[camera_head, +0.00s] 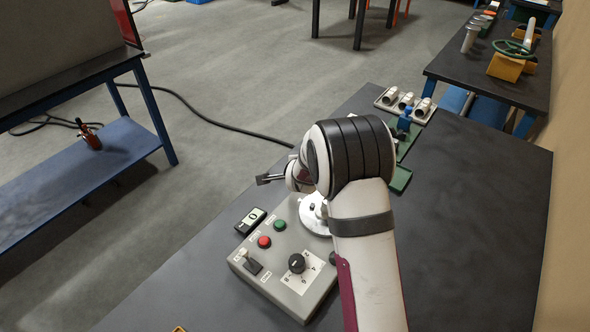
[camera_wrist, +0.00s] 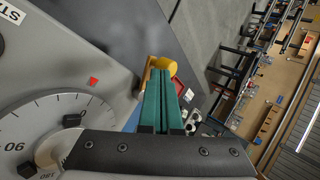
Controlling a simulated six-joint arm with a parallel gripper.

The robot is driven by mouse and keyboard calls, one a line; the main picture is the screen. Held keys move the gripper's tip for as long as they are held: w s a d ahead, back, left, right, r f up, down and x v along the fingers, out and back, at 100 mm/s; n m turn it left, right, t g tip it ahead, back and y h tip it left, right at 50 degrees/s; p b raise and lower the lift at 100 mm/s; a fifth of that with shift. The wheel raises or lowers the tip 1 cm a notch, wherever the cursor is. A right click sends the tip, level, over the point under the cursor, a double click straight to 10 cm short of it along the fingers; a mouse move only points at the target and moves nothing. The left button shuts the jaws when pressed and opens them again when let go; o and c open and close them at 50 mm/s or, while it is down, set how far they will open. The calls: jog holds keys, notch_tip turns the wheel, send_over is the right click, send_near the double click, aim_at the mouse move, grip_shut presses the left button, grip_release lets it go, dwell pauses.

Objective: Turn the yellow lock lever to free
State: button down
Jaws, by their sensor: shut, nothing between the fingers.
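The yellow lock lever (camera_wrist: 169,66) shows in the wrist view just beyond my fingertips, with a rounded yellow end and an orange-yellow side. My gripper (camera_wrist: 161,73) has green fingers that are shut together with nothing between them. The fingertips overlap the lever in the picture, and I cannot tell whether they touch it. The fingers hide part of the lever. In the head view my arm covers the lever. The grey control panel (camera_head: 285,290) lies on the dark bench, and its face also fills the left of the wrist view (camera_wrist: 60,60).
The panel carries a white dial (camera_wrist: 35,118), a red button (camera_head: 264,242), a green button (camera_head: 279,225), a black knob (camera_head: 297,263) and a toggle switch (camera_head: 252,264). A rack with white cylinders (camera_head: 405,102) stands farther back. The bench right of my arm is clear.

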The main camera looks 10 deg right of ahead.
jog(key=shift+w+r, duration=0.1)
jog(key=shift+w, duration=0.65)
jog(key=shift+a, duration=0.1)
jog(key=s, duration=0.4)
jog(key=shift+s+a, duration=0.1)
jog(key=shift+a, duration=0.15)
jog(key=s+a+r+n+g+y, duration=0.1)
jog(key=s+r+n, duration=0.1)
jog(key=s+r, duration=0.35)
jog(key=s+a+r+n+g, duration=0.1)
jog(key=s+r+n+g, duration=0.1)
jog(key=s, duration=0.6)
jog(key=s+a+r+n+g+y, duration=0.1)
jog(key=s+r+n, duration=0.15)
jog(key=s, duration=0.35)
jog(key=s+r+n+g, duration=0.1)
jog(key=s+n+g, duration=0.1)
jog(key=s, duration=0.9)
jog(key=s+d+r+n+g, duration=0.1)
jog(key=s+n+g, duration=0.2)
jog(key=s, duration=0.7)
jog(key=shift+s+d+r+n+g, duration=0.3)
jog(key=shift+s+n, duration=0.1)
jog(key=shift+n, duration=0.35)
